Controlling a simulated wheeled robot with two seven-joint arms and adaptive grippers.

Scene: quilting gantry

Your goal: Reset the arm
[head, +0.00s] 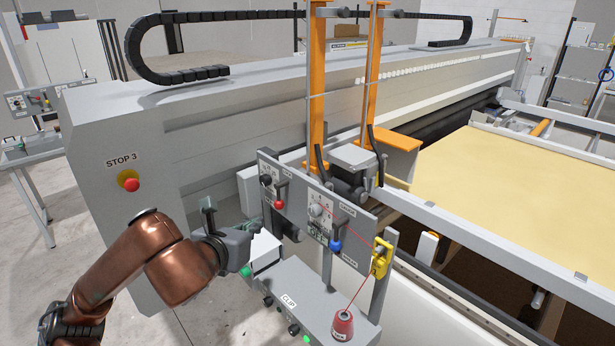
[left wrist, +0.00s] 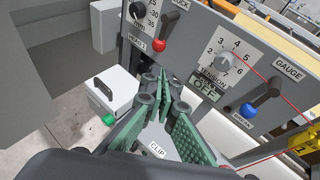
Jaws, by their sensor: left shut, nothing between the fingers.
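My left arm comes in from the left in the head view. Its left gripper (head: 252,226) is in front of the left part of the grey control panel (head: 347,232). In the left wrist view the green fingers (left wrist: 163,88) come together at the tips with nothing between them. Beyond and above the tips are a red-knobbed lever (left wrist: 159,45), a blue-knobbed lever (left wrist: 247,110) and the tension dial (left wrist: 226,58), whose display reads OFF. I cannot tell how far the fingertips are from the panel. My right gripper is not in view.
A grey box labelled CLIP (head: 302,300) sits below the panel. A yellow clip (head: 381,259) is at the right post. A red STOP 3 button (head: 131,185) is on the machine's end.

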